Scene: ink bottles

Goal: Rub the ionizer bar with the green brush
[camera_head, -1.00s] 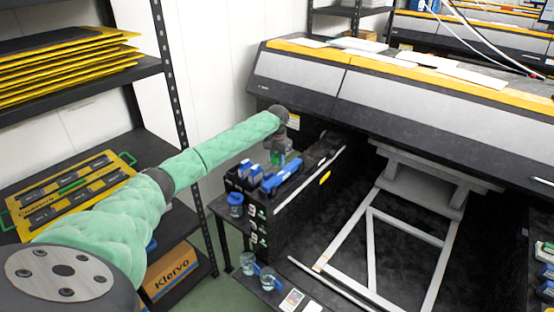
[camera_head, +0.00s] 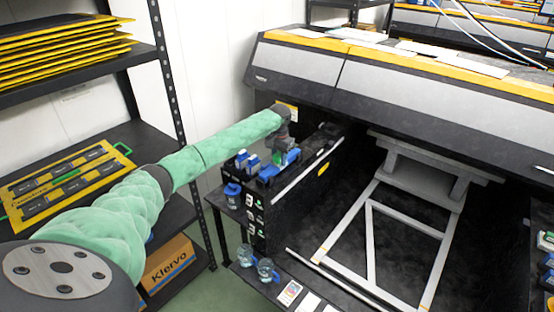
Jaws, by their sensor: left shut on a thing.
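My left arm reaches in from the left, in a green quilted sleeve. Its dark gripper (camera_head: 281,152) is over the blue ink bottles (camera_head: 267,173) at the left end of the printer. It is shut on a small green thing (camera_head: 279,159), which looks like the green brush. The fingertips and most of that thing are hidden or too small to make out. I cannot tell which part of the printer is the ionizer bar. My right gripper is not in view.
The black ink unit (camera_head: 258,215) stands against the open printer (camera_head: 400,80). A blue-capped bottle (camera_head: 232,190), glass jars (camera_head: 266,268) and a colour card (camera_head: 289,292) stand on the low ledge. A shelf with yellow-edged frames (camera_head: 65,185) is at left. A pale metal frame (camera_head: 370,245) lies inside the printer.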

